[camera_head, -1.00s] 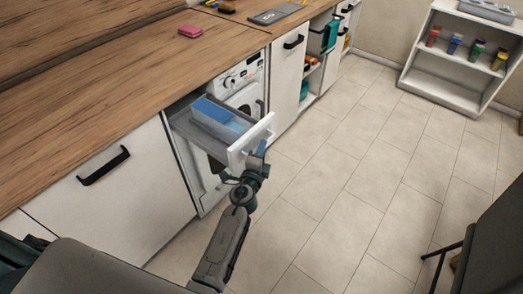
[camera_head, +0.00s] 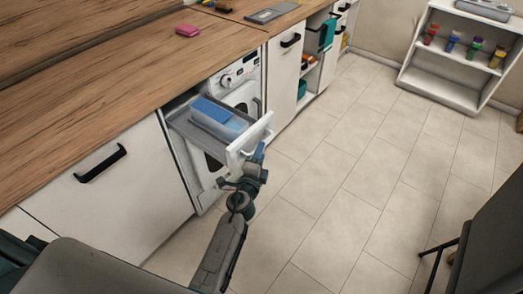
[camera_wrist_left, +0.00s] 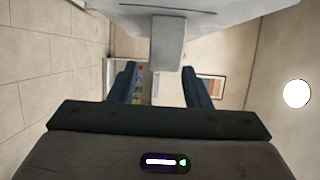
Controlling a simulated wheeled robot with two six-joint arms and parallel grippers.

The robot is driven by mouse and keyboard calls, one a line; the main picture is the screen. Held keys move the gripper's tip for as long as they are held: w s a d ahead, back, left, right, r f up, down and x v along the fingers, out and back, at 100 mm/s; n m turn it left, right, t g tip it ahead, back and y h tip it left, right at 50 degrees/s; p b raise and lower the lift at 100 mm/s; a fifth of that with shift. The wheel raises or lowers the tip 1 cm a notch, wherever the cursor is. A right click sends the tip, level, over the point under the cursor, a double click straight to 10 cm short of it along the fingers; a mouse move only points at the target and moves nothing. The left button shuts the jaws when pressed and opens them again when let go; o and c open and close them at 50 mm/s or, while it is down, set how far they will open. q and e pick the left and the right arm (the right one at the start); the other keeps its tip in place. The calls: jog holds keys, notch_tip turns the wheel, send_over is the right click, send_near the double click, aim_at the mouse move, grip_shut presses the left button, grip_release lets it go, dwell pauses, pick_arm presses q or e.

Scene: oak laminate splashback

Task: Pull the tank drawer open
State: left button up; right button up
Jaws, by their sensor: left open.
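My left gripper (camera_head: 259,152) is at the front of the drawer, just below the handle. In the left wrist view, my left gripper (camera_wrist_left: 161,85) has its two dark blue fingers apart. A pale handle part (camera_wrist_left: 167,45) shows ahead, between the lines of the fingers, and they do not appear closed on it. My right gripper is not in view.
The washing machine (camera_head: 243,94) is below and behind the drawer. A white cabinet with a black handle (camera_head: 102,164) is at the left. A pink sponge (camera_head: 187,30) lies on the wooden counter (camera_head: 110,75). The tiled floor (camera_head: 345,170) to the right is clear; a dark chair (camera_head: 485,240) stands at lower right.

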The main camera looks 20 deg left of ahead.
pick_arm(q)
jog(key=s, duration=0.8)
jog(key=shift+s+d+b, duration=0.25)
jog(key=shift+s+b, duration=0.1)
jog(key=shift+r, duration=0.1)
jog(key=s+a+f+n+g, duration=0.1)
jog(key=s+f+n+g, duration=0.3)
jog(key=f, duration=0.7)
jog(key=s+a+f+n+g, duration=0.2)
jog(key=s+f, duration=0.4)
jog(key=f, duration=0.6)
jog(key=s+a+f+n+g, duration=0.1)
jog(key=s+f+n+g, duration=0.3)
jog(key=f, duration=0.7)
jog(key=s+a+f+n+g, duration=0.2)
jog(key=s+f, duration=0.3)
jog(key=s, duration=0.5)
jog(key=s+a+f+n+g, duration=0.2)
jog(key=s+f, duration=0.4)
jog(key=s, duration=0.4)
jog(key=s+a+f+n+g, duration=0.2)
jog(key=s+f, duration=0.4)
jog(key=s, duration=0.4)
jog(key=shift+s+a+n+g, duration=0.3)
jog(key=shift+a+n+g, duration=0.15)
jog(key=shift+a, duration=0.65)
